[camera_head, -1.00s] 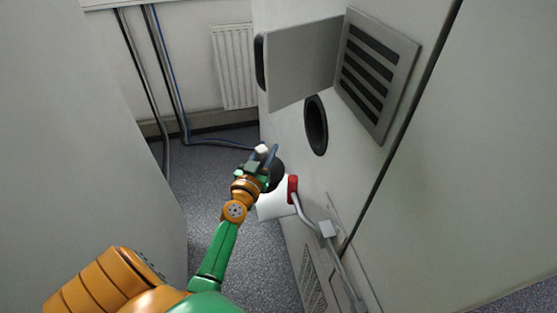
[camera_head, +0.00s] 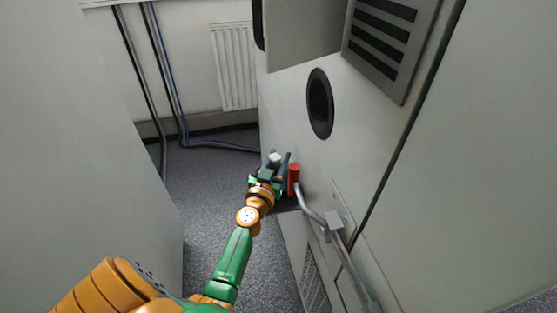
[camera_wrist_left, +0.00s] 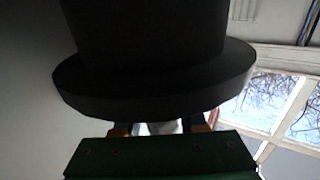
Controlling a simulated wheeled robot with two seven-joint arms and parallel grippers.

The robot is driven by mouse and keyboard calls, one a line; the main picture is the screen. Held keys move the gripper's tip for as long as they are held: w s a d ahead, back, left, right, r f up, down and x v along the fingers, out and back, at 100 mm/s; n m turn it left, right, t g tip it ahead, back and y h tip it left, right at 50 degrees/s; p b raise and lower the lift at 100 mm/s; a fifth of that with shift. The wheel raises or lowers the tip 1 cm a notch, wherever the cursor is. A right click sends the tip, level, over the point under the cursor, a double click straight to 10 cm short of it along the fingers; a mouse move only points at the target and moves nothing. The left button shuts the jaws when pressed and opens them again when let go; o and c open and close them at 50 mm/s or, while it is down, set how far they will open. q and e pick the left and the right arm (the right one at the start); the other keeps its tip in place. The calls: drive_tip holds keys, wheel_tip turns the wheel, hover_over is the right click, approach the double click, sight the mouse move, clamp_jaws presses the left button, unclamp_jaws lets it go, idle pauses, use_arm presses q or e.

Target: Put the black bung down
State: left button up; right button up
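The black bung (camera_wrist_left: 150,60) fills the upper part of the left wrist view, a thick body with a wide flange below it. It is close in front of the green palm of my left gripper, whose fingers are mostly hidden behind the flange. In the head view my left gripper (camera_head: 276,160) is low beside the cabinet, left of the red handle end, with a small pale piece between its fingers. I take it as shut on the bung, though the contact is hidden. The bung is not clearly visible in the head view. My right gripper is not in view.
The cabinet (camera_head: 400,190) stands at right with a round black-rimmed port (camera_head: 320,104), an open flap (camera_head: 300,30) and a vent grille (camera_head: 385,45). A red-ended pipe (camera_head: 294,178) sits right beside my gripper. Grey floor (camera_head: 215,190) is free to the left.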

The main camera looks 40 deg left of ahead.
use_arm(q)
drive_tip(key=shift+o, duration=1.3)
drive_tip(key=shift+s, duration=0.15)
drive_tip(key=b+v, duration=0.1)
drive_tip(key=v, duration=1.1)
drive_tip(key=shift+r, duration=0.15)
